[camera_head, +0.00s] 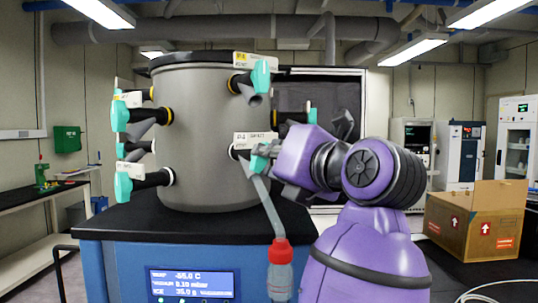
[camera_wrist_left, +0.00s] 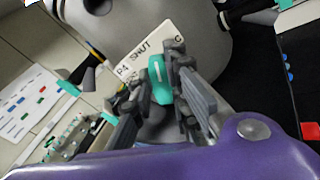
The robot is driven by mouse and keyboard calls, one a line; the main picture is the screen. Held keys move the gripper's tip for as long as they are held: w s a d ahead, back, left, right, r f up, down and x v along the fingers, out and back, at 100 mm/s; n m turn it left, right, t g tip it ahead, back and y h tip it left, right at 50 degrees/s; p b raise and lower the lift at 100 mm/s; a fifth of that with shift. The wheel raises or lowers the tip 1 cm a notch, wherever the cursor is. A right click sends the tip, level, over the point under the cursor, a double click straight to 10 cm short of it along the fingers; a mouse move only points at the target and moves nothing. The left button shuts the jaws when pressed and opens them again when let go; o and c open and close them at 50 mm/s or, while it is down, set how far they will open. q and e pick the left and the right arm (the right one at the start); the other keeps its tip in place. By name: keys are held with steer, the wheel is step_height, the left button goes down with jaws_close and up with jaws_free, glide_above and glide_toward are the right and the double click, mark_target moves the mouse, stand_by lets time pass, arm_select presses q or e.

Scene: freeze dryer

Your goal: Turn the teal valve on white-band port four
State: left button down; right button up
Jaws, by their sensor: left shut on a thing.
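The grey drum (camera_head: 205,125) carries several black ports with teal valves. The port-four tag (camera_head: 255,137) is white and marked P4; it also shows in the left wrist view (camera_wrist_left: 150,48) with the word SHUT. Its teal valve (camera_head: 258,163) is partly hidden by my left gripper (camera_head: 268,150). In the left wrist view the teal handle (camera_wrist_left: 157,70) sits between the fingers of my left gripper (camera_wrist_left: 160,80), which is shut on it. A grey tube runs down from this port to a red-capped flask (camera_head: 280,268). My right gripper is not in view.
Another teal valve (camera_head: 261,76) with a yellow-marked tag is just above, and more valves (camera_head: 123,185) stick out at the left. The drum stands on a blue cabinet (camera_head: 110,262) with a display. A cardboard box (camera_head: 470,225) stands at right.

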arm_select(q)
steer(key=n, duration=0.3)
steer(key=shift+n, duration=0.4)
steer(key=n, duration=0.2)
steer(key=shift+a+n+b, duration=0.1)
steer(key=shift+n+b, duration=0.25)
steer(key=shift+n, duration=0.95)
steer(key=n+b, duration=0.1)
steer(key=n, duration=0.3)
steer(key=shift+a+f, duration=0.1)
steer(key=shift+f, duration=0.05)
steer(key=n+b, duration=0.1)
steer(key=n, duration=0.4)
steer(key=shift+s+a+b, duration=0.1)
steer(key=shift+s+b, duration=0.05)
steer(key=shift+b, duration=0.25)
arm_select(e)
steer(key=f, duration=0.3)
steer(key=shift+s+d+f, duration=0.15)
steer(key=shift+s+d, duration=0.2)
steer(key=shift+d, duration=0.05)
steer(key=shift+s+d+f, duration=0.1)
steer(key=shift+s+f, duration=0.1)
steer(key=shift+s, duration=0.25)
